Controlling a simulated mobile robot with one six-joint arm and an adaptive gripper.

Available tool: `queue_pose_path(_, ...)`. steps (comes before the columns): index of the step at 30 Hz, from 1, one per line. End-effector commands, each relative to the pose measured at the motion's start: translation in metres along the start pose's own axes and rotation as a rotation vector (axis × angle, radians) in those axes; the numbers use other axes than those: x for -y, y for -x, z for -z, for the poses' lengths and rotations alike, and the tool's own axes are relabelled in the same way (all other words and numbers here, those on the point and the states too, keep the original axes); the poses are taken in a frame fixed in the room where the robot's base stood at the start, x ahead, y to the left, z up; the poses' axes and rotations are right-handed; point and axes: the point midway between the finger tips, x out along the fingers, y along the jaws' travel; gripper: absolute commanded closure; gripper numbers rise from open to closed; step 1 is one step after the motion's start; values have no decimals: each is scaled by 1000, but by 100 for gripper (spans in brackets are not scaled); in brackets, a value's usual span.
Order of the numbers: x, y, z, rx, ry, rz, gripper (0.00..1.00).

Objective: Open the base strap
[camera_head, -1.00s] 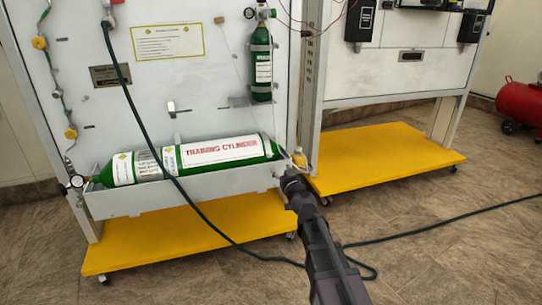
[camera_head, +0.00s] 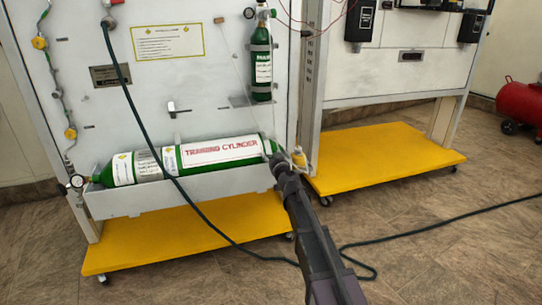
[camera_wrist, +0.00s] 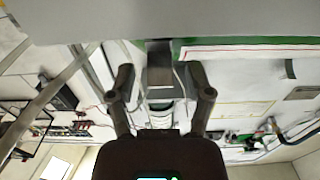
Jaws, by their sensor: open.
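A large green training cylinder (camera_head: 222,152) lies in a grey tray (camera_head: 180,192) low on the white panel. My gripper (camera_head: 275,160) is at the cylinder's right end, in front of the tray's right end. In the wrist view my gripper (camera_wrist: 161,82) is open, and its two fingers are apart. A grey strap-like piece (camera_wrist: 160,55) shows between the fingers, beside the green cylinder surface (camera_wrist: 158,43). I cannot tell whether this piece is the base strap or whether the fingers touch it. The cylinder's right end is partly hidden by my gripper.
A small green cylinder (camera_head: 262,68) is held upright on the panel above. A dark hose (camera_head: 150,135) hangs across the tray and runs over the floor. Yellow bases (camera_head: 185,235) stick out below. A small yellow-topped fitting (camera_head: 299,157) is just right of my gripper.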

Motion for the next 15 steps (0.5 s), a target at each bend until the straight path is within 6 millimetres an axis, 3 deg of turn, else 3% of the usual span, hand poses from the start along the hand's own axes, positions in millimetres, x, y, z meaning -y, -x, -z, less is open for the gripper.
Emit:
queue_pose_path(7,0,0,0,0,0,0,34)
queue_pose_path(13,0,0,0,0,0,0,94)
queue_pose_path(14,0,0,0,0,0,0,100)
queue_pose_path(15,0,0,0,0,0,0,100)
